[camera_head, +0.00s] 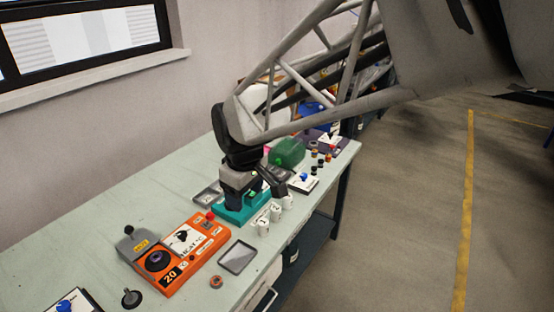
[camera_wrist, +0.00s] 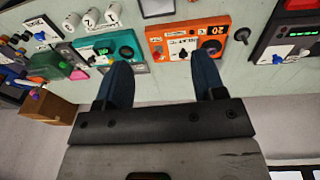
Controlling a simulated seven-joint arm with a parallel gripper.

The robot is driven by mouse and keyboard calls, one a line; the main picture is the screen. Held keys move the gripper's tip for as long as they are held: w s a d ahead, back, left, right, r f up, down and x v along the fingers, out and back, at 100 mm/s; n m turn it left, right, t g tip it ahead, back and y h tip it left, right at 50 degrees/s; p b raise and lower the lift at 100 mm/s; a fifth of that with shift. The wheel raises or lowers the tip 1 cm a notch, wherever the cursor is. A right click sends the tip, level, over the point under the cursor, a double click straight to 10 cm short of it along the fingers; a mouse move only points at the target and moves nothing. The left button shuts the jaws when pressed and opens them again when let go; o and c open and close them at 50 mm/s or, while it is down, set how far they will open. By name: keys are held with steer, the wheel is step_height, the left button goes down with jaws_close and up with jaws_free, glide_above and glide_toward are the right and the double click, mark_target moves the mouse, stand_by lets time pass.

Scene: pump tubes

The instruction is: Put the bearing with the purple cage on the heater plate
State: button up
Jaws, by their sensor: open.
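The orange heater (camera_head: 186,252) stands on the bench, left of the arm. A dark round piece with a purple centre (camera_head: 158,260) lies on its front left part; it looks like the purple-caged bearing on the heater's round plate, but bearing and plate are hard to tell apart. In the wrist view the heater (camera_wrist: 188,43) is beyond the right finger, with a dark oval (camera_wrist: 210,29) on it. My gripper (camera_wrist: 162,72) is open, with nothing seen between its two dark blue fingers. It hangs above the bench, partly hidden in the head view.
A teal device (camera_wrist: 110,48) is beside the heater, near the left finger. White numbered cups (camera_wrist: 92,20), an empty tray (camera_head: 238,257), a small orange ring (camera_head: 216,281) and a black knobbed piece (camera_head: 131,298) stand around. The bench's left back (camera_head: 90,225) is clear.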

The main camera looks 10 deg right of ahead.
steer(key=s+d+r+m+t, duration=0.1)
steer(key=s+d+r+m, duration=0.1)
steer(key=s+d+m, duration=0.7)
steer(key=s+d, duration=0.5)
steer(key=s, duration=0.4)
steer(key=shift+r+h, duration=0.15)
steer(key=shift+h, duration=0.15)
steer(key=shift+w, duration=0.1)
steer(key=shift+c, duration=0.2)
stand_by(0.9)
